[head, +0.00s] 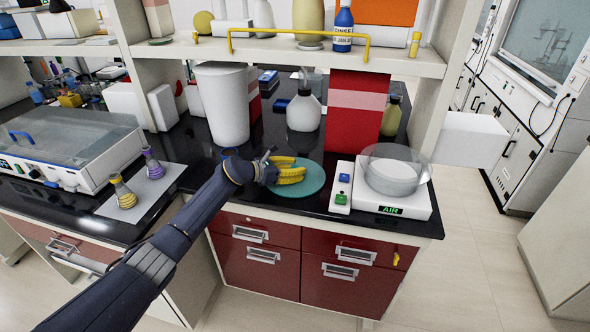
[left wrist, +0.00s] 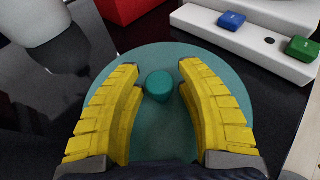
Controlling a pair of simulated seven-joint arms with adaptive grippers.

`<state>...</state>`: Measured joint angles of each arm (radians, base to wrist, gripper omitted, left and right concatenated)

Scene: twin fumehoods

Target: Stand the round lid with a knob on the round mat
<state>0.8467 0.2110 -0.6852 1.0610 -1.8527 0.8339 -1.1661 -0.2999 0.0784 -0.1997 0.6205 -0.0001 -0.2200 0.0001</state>
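A flat round teal disc (head: 316,180) lies on the black counter. In the left wrist view the teal disc (left wrist: 160,57) has a short darker teal knob (left wrist: 159,86) at its middle, so it looks like the lid; no separate mat edge can be told beneath it. My left gripper (head: 303,172) is over the disc with its yellow fingers apart. In the left wrist view the fingers (left wrist: 160,72) stand on either side of the knob, with gaps to both. Fingers and arm hide part of the disc. My right gripper is not in view.
A white balance (head: 396,204) with a clear round cover, and a white strip (head: 341,187) with blue and green buttons, stand right of the disc. A tall white bin (head: 222,105) and red box (head: 354,115) stand behind. A shelf (head: 290,60) overhangs the counter.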

